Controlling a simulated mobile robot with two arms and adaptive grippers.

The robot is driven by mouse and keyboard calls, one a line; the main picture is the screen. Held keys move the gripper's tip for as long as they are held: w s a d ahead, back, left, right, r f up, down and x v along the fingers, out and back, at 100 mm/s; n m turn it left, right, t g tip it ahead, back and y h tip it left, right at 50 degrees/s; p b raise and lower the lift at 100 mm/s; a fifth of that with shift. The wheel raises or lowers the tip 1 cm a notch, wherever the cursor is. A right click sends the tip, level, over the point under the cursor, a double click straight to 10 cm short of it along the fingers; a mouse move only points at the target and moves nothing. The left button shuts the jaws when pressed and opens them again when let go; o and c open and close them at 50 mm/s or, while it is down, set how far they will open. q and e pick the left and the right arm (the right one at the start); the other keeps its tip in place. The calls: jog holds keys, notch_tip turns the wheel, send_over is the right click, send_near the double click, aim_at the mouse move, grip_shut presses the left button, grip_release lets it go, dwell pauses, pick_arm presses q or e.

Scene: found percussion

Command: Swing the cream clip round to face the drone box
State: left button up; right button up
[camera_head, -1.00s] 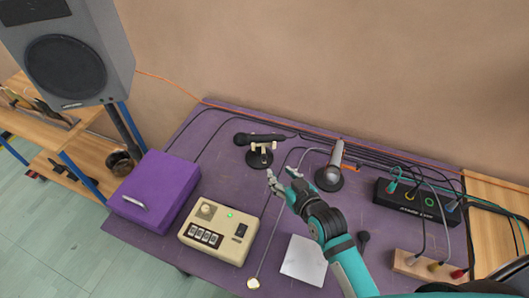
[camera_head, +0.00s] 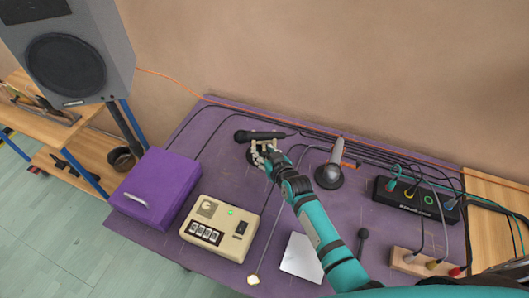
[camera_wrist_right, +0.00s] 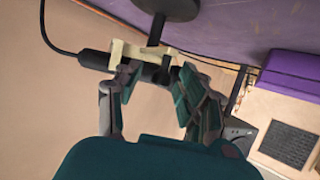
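The cream clip (camera_head: 254,146) sits on a small stand with a round black base near the back of the purple table. It carries a black microphone (camera_head: 258,135) lying sideways, its head to the left. In the right wrist view the cream clip (camera_wrist_right: 122,50) shows just beyond my fingertips. My right gripper (camera_head: 267,156) is at the clip, its fingers (camera_wrist_right: 155,88) apart with part of the clip and microphone between their tips; I cannot tell whether they touch. A cream box (camera_head: 220,228) with a green light, perhaps the drone box, stands nearer the front. My left gripper is out of view.
A purple case (camera_head: 155,188) stands at the left. A silver microphone on a round base (camera_head: 330,174) stands just right of my right gripper. A black box with cables (camera_head: 410,200) and a wooden jack block (camera_head: 425,264) are at the right. A white sheet (camera_head: 301,258) lies in front.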

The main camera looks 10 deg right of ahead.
grip_shut()
jog(key=shift+d+f, duration=0.1)
jog(key=shift+d, duration=0.05)
dwell(0.4)
